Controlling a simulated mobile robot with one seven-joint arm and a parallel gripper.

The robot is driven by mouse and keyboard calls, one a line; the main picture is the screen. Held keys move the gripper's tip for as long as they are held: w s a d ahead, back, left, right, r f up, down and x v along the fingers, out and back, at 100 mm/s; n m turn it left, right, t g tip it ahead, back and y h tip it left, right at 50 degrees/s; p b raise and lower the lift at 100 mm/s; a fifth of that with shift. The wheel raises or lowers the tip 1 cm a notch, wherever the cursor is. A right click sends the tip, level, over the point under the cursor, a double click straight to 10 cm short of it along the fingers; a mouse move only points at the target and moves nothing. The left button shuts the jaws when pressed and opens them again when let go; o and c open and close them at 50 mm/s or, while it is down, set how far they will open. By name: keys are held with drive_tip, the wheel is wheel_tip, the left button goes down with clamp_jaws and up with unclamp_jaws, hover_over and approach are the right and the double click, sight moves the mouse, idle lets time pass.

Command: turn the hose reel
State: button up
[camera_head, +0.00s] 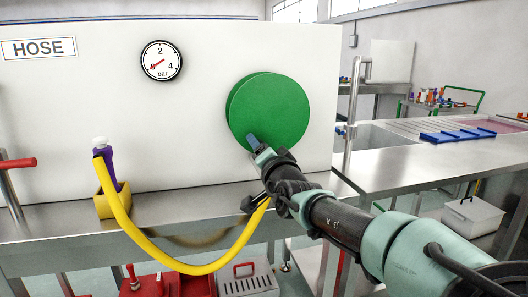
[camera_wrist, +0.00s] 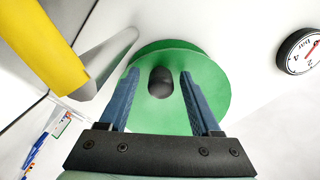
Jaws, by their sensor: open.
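The hose reel is a green round disc (camera_head: 275,108) on the white panel, and it also shows in the wrist view (camera_wrist: 205,85). A short black knob (camera_wrist: 160,83) sticks out from its face. My gripper (camera_head: 254,143) is at the lower left part of the disc. In the wrist view my gripper (camera_wrist: 160,74) is open, with one blue finger on each side of the knob and visible gaps between. The knob is hidden in the head view. The yellow hose (camera_head: 170,262) hangs from a purple nozzle (camera_head: 108,170) in a yellow holder, loops down and passes behind my arm.
A pressure gauge (camera_head: 161,61) and a HOSE sign (camera_head: 39,48) are on the panel. A steel counter (camera_head: 190,210) runs below it. A red toolbox and a grey box (camera_head: 248,282) are below the counter.

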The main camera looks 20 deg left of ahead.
drive_tip(key=p+v, duration=0.2)
drive_tip(key=v, duration=1.1)
